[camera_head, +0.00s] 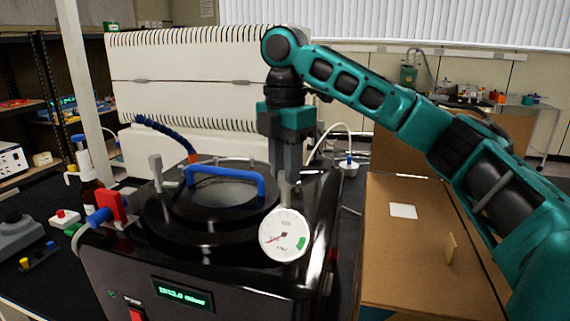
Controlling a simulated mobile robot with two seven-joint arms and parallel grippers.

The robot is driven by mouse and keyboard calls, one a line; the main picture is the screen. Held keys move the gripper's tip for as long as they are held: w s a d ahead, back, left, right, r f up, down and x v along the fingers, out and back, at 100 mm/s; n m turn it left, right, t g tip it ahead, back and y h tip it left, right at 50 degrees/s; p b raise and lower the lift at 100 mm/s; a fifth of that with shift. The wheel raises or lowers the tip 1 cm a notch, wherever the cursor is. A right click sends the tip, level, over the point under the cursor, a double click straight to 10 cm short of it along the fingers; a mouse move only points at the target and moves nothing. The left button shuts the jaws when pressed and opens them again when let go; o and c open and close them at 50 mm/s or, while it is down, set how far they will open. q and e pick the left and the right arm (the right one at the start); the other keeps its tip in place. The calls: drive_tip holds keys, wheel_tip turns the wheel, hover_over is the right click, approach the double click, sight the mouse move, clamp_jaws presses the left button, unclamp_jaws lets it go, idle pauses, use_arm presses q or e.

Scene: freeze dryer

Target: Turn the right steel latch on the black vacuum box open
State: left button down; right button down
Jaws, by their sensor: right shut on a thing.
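The black vacuum box (230,268) stands in the middle of the view, with a round black lid, a clear window and a blue handle (228,178) on top. My right gripper (286,174) points straight down at the right side of the lid. It is shut on the right steel latch (286,193), which is mostly hidden by the fingers and by the gauge in front. The left steel latch (156,170) stands upright at the lid's left side. My left gripper is not in view.
A white dial gauge (285,235) stands at the box's front right, close below my right gripper. A red valve (110,206) sticks out at the left. A blue hose (165,135) rises behind the lid. A brown board surface (410,260) lies to the right.

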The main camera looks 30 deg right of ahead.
drive_tip(key=shift+n, duration=0.4)
drive_tip(key=c, duration=0.9)
unclamp_jaws()
wheel_tip(320, 180, up, 13)
drive_tip(key=shift+f, duration=0.1)
idle(0.7)
